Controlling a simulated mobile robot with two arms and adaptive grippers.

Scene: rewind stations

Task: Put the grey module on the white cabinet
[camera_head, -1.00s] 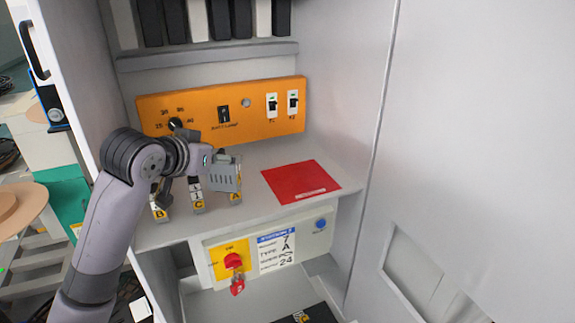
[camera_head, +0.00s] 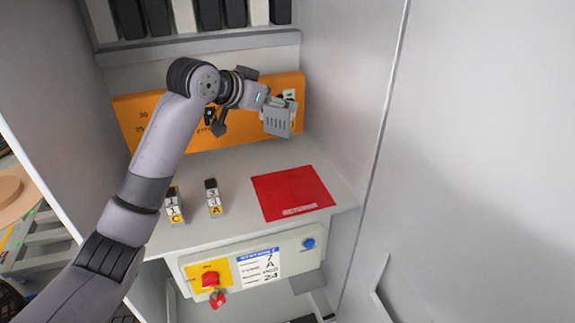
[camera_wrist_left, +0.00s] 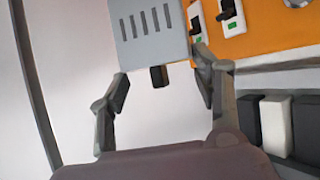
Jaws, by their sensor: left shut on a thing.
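The grey module (camera_head: 278,121), a small box with dark slots on one face, is held up in front of the orange panel, above the shelf. My left gripper (camera_head: 264,106) is shut on it. In the left wrist view the module (camera_wrist_left: 148,32) sits at the top between the fingers (camera_wrist_left: 162,76), with a dark stub below it. Pale grey-white cabinet walls (camera_head: 345,85) surround the shelf; I cannot tell whether this is the white cabinet of the task. My right gripper is not in view.
A red mat (camera_head: 292,192) lies bare on the shelf (camera_head: 236,178). Two small labelled blocks, C (camera_head: 174,206) and A (camera_head: 213,198), stand left of it. The orange panel (camera_head: 290,140) with switches is close behind the module. A control box (camera_head: 302,262) with a red knob is below the shelf.

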